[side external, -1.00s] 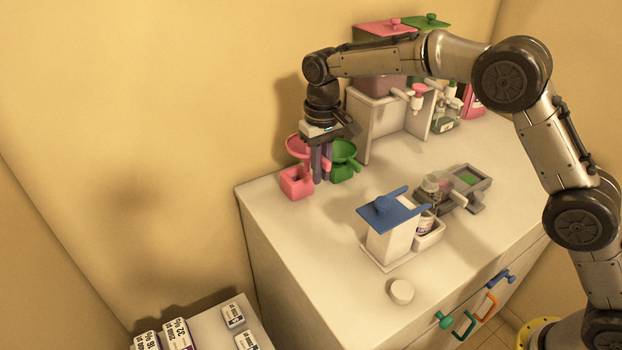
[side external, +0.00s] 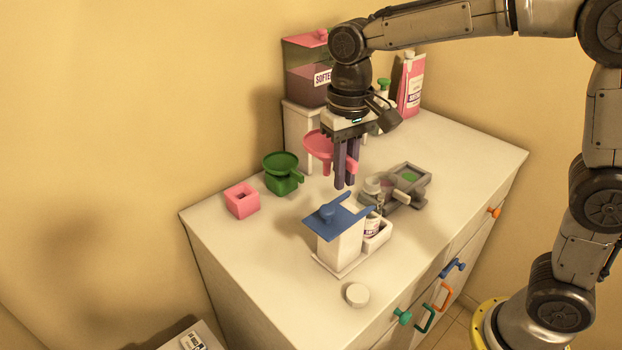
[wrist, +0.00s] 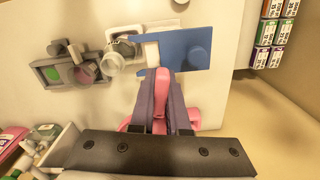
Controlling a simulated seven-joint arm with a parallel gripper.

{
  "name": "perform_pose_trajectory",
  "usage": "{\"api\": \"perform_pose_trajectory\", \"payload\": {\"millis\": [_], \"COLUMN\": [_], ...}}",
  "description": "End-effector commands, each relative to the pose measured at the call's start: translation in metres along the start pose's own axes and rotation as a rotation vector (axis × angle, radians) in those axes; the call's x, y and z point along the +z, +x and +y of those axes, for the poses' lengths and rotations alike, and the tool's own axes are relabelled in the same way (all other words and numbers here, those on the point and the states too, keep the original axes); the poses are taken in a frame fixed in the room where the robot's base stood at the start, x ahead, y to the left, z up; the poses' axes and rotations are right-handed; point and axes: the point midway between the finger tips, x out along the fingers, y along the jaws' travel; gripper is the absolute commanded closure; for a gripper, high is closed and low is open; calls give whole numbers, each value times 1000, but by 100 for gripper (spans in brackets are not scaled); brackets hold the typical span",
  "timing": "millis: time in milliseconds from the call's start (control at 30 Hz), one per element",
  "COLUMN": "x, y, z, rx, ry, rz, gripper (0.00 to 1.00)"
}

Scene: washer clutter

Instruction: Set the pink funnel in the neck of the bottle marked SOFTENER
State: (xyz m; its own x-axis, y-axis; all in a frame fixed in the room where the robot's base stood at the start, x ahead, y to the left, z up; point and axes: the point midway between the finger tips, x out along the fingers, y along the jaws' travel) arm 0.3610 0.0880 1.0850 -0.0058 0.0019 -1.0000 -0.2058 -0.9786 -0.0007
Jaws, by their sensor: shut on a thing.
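My gripper (side external: 343,184) is shut on the handle of the pink funnel (side external: 317,145) and holds it upright above the cabinet top, clear of its pink block (side external: 242,201). In the wrist view the pink handle shows between my fingers (wrist: 160,85), and the bowl lies mostly hidden behind them. A tank (side external: 305,82) at the back left carries a label reading "SOFTE", the rest hidden by my arm. A small labelled bottle (side external: 372,227) stands by the blue-topped stand; its label is too small to read. I cannot tell which bottle is marked SOFTENER.
A green funnel (side external: 281,163) sits in its green block at the left. A white disc (side external: 357,295) lies in front. A pink carton (side external: 411,85) stands behind.

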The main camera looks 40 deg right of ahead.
Motion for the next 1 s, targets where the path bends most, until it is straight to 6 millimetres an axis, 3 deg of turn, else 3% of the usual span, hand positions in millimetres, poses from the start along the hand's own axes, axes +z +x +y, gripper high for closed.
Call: {"api": "perform_pose_trajectory", "payload": {"millis": [200, 333, 1000], "x": [39, 49, 50], "y": [-40, -54, -54], "z": [44, 58, 62], "rx": [-3, -3, -1], "ry": [141, 174, 186], "rz": [1, -3, -10], "gripper": [100, 100, 100]}}
